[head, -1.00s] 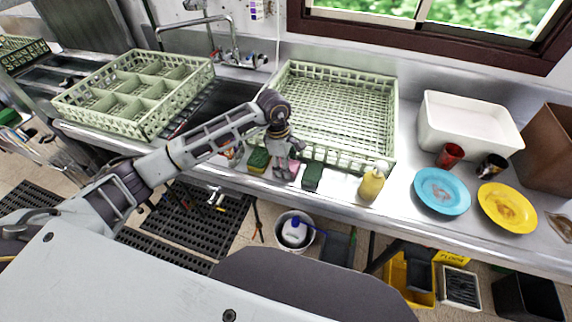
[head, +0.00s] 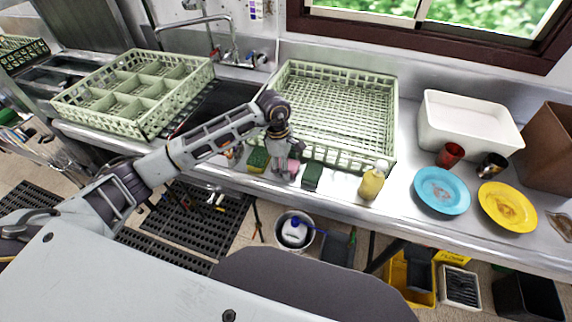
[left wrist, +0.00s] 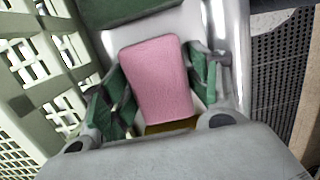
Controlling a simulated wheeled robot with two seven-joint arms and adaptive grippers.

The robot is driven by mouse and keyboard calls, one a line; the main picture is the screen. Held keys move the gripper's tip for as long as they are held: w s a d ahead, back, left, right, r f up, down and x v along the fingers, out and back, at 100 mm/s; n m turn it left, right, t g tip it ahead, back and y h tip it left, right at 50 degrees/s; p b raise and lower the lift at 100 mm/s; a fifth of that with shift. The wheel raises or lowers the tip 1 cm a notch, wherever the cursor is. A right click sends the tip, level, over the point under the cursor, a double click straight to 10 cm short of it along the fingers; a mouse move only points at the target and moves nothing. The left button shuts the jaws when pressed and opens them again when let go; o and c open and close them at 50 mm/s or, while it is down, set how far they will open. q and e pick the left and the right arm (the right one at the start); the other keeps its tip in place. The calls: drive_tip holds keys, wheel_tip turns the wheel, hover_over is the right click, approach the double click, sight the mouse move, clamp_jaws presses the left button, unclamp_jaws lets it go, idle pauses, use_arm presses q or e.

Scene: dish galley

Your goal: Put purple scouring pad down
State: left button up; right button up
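The purple scouring pad, which looks pink, shows in the left wrist view (left wrist: 158,80) between the two green fingers of my left gripper (left wrist: 160,75). Both fingers appear to touch its sides. In the head view the pad (head: 294,166) is partly hidden behind my left gripper (head: 284,170), low over the front strip of the counter. Whether the pad's underside touches the counter cannot be told. My right gripper is in neither view.
A green and yellow sponge (head: 258,160) lies left of the gripper; a dark green block (head: 312,177) and a yellow bottle (head: 372,182) stand right. A pale green rack (head: 388,120) is behind. Blue (head: 442,190) and yellow plates (head: 507,207) lie farther right.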

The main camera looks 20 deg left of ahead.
sight(280, 162)
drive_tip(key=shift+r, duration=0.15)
use_arm(q)
drive_tip(key=shift+r, duration=0.2)
drive_tip(key=shift+a+r+p, duration=0.1)
drive_tip(key=shift+r+p, duration=0.2)
drive_tip(key=shift+p, duration=0.05)
drive_tip(key=r, duration=0.3)
drive_tip(key=a+r+b, duration=0.1)
drive_tip(key=r, duration=0.5)
drive_tip(key=shift+a+r, duration=0.25)
drive_tip(key=shift+r, duration=0.15)
drive_tip(key=shift+a+r+b, duration=0.1)
drive_tip(key=shift+r+b, duration=0.2)
drive_tip(key=shift+r, duration=0.6)
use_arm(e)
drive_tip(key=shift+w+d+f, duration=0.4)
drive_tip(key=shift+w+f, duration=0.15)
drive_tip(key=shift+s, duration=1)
